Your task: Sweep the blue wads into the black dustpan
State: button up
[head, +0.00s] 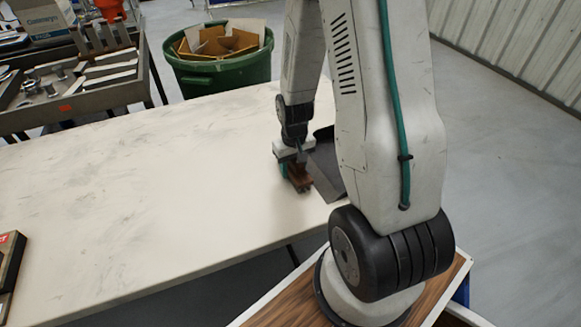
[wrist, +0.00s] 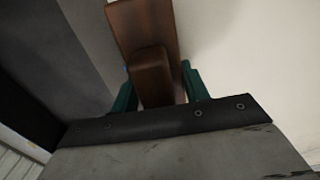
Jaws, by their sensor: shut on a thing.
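My gripper (head: 292,165) is low over the right end of the pale table, its green fingers shut on a brown wooden brush (head: 300,182). In the wrist view the brush (wrist: 142,28) sits between the green fingers (wrist: 158,88). The black dustpan (head: 326,168) lies right beside the brush, partly hidden behind my arm. It also shows as a dark grey surface at the left of the wrist view (wrist: 62,45). A tiny blue speck shows by the brush's left edge in the wrist view, perhaps a wad. No blue wad is clear in the head view.
A grey tool tray (head: 75,90) is at the back left. A dark box (head: 10,262) sits at the left edge.

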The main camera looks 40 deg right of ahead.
jog(key=shift+s+d, duration=0.25)
jog(key=shift+d, duration=0.4)
jog(key=shift+s+d, duration=0.2)
jog(key=shift+d, duration=0.4)
jog(key=shift+s+d, duration=0.1)
jog(key=shift+d, duration=0.45)
jog(key=shift+c, duration=0.7)
jog(key=shift+s+d+r, duration=0.1)
jog(key=shift+s+d, duration=0.15)
jog(key=shift+d, duration=0.7)
jog(key=shift+s+d+r, duration=0.1)
jog(key=shift+s+d, duration=0.15)
jog(key=shift+d, duration=0.7)
jog(key=shift+s+d+r, duration=0.1)
jog(key=shift+s+d, duration=0.15)
jog(key=shift+d, duration=0.7)
notch_tip(320, 180, up, 9)
jog(key=shift+a, duration=0.1)
